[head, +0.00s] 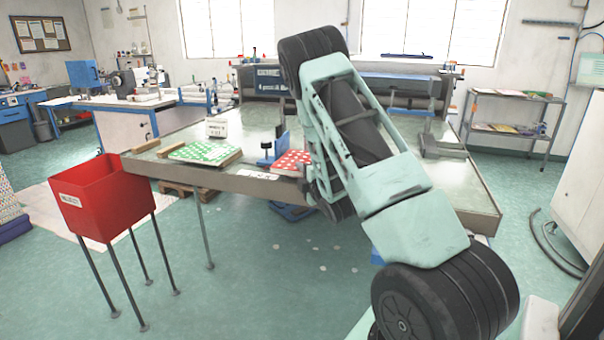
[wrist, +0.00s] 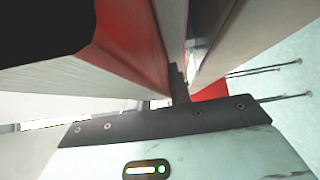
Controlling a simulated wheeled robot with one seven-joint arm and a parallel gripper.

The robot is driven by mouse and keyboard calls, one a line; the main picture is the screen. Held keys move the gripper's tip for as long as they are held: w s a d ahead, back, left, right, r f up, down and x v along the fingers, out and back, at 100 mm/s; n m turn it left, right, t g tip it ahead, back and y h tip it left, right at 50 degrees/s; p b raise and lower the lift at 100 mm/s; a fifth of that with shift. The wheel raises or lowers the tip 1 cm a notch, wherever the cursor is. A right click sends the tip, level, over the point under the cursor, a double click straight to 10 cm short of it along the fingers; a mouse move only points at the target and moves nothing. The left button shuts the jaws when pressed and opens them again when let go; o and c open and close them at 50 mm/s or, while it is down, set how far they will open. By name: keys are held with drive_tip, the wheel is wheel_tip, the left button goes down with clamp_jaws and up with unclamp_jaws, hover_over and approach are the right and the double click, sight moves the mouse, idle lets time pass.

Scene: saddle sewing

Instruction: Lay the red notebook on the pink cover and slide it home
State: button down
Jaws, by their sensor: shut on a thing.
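My gripper (wrist: 178,84) shows in the wrist view as a dark bar with a finger, close against a red surface with a pale side, which I take to be the red notebook (wrist: 130,42). It is shut on it. In the head view my arm hides the gripper. A red thing with white dots (head: 292,163) lies at the front of the table, partly behind my arm; I cannot tell if it is the notebook or the pink cover. No other pink cover can be made out.
A green and white patterned thing (head: 205,152) lies on the table (head: 240,182) at its left front, before a small white sign (head: 216,128). A blue clamp-like piece (head: 268,156) stands beside the red dotted thing. A red bin (head: 103,196) on thin legs stands left.

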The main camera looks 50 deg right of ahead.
drive_tip(key=c, duration=1.2)
unclamp_jaws()
drive_tip(key=shift+f+b, duration=0.2)
drive_tip(key=shift+b, duration=0.2)
drive_tip(key=s+a+b, duration=0.3)
drive_tip(key=a, duration=0.6)
drive_tip(key=shift+s, duration=0.4)
drive_tip(key=shift+a, duration=0.1)
idle(0.4)
